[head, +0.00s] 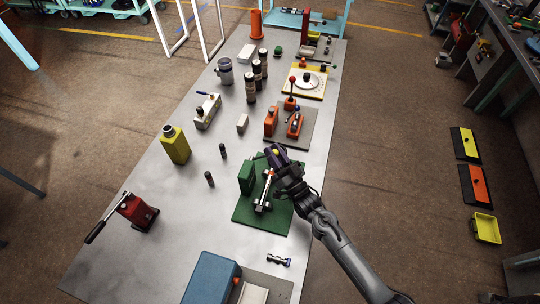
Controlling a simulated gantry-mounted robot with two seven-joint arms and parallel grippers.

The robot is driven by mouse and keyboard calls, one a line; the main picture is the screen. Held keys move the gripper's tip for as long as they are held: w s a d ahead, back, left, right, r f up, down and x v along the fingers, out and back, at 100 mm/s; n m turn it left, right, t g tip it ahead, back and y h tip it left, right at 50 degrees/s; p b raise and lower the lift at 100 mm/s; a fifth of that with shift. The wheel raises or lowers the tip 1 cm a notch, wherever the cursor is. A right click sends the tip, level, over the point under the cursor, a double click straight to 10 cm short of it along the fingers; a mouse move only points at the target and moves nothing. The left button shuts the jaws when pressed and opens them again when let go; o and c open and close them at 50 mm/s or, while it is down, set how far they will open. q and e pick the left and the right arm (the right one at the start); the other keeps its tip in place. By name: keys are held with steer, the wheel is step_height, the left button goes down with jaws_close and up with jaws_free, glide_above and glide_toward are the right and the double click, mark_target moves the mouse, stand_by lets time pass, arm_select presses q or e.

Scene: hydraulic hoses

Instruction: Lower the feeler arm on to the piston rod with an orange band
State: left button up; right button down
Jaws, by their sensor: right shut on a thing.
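A green plate (243,214) lies on the table with a green upright block (246,178) on its left side. A silver rod (265,190) stands beside the block, with a small orange-red mark near its upper end; I take it for the banded piston rod. My right gripper (275,156) is over the far end of this fixture, shut on what seems to be the feeler arm. A yellow knob (275,152) shows between its fingers. The gripper hides most of the feeler arm, and I cannot tell whether it touches the rod. My left gripper is out of view.
An orange-blocked fixture on a grey plate (300,139) stands just beyond my right gripper. Two dark pegs stand to the left, near a yellow bottle (175,145). A blue box (211,279) and a small silver fitting (279,260) lie nearer.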

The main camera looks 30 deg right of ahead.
steer(key=shift+s+d+f, duration=0.25)
steer(key=shift+d+f, duration=0.05)
steer(key=shift+f, duration=0.45)
steer(key=c, duration=1)
jaws_free()
steer(key=shift+o, duration=0.2)
steer(key=shift+r, duration=0.2)
steer(key=shift+s, duration=0.1)
steer(key=b+v, duration=0.1)
steer(key=v, duration=0.9)
steer(key=shift+s+f+b, duration=0.15)
steer(key=shift+s+b, duration=0.15)
